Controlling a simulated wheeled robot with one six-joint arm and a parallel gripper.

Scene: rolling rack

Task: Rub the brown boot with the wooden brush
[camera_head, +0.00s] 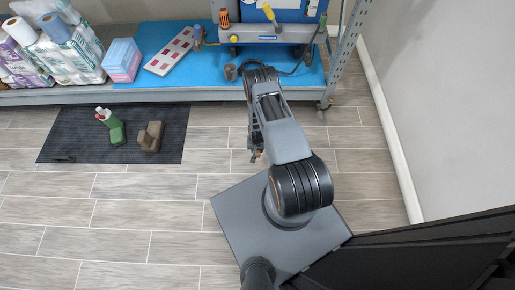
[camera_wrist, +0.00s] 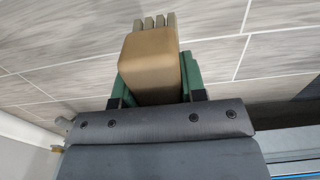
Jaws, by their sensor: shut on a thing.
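My gripper (camera_wrist: 155,80) is shut on the wooden brush (camera_wrist: 148,52), a tan block with green fingers on both sides and several bristle tufts at its far end. In the head view my gripper (camera_head: 256,154) is small and partly hidden by my arm, held above the floor to the right of the mat. The brown boot (camera_head: 151,136) sits on the dark mat (camera_head: 85,145) near its right side, apart from the brush. The boot does not show in the wrist view.
A small dark object (camera_head: 62,158) lies at the mat's front left. The rack shelf (camera_head: 190,93) with packages and tools runs behind. Tiled floor in front is clear.

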